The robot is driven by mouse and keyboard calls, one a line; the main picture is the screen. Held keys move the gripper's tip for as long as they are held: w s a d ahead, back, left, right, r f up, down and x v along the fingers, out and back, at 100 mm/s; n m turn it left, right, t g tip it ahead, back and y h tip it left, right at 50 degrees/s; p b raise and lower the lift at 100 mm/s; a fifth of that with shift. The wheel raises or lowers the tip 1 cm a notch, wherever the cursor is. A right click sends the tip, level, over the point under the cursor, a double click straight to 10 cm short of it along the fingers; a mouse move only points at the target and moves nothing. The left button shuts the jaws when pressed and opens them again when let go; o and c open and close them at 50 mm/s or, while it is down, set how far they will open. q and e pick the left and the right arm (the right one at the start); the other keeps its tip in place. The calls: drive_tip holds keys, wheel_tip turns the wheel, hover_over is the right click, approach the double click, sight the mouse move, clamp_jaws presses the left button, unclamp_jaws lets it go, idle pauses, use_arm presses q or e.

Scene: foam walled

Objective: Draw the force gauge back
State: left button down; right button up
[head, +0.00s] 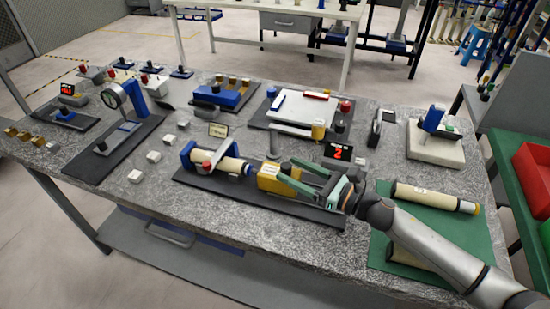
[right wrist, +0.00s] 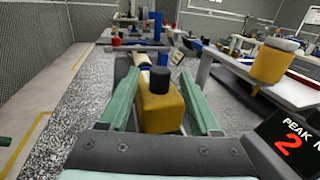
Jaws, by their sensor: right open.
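The force gauge (head: 268,178) is a yellow block on a long black base plate (head: 215,186), with a dark round knob (right wrist: 160,78) on top. In the right wrist view the yellow block (right wrist: 160,108) stands between the two green fingers of my right gripper (head: 287,170). The fingers are open, one on each side of the block, and gaps show between them and it. A red "2" display (head: 338,152) stands beside the plate. A cream cylinder (head: 232,165) lies in a blue holder at the plate's left part. My left gripper is not in view.
A green mat (head: 398,248) with cream cylinders (head: 433,197) lies at right, under my right arm. A yellow-and-white part (head: 318,130) stands behind the gauge near a white plate (head: 300,108). A dial gauge stand (head: 112,97) is at left. Several small white blocks lie on the speckled bench.

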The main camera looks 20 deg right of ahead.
sight(275, 168)
drive_tip(key=x, duration=0.5)
drive_tip(key=shift+w+a+p, duration=0.2)
drive_tip(key=shift+w+p, duration=0.05)
drive_tip(key=shift+p, duration=0.15)
clamp_jaws()
idle(1.1)
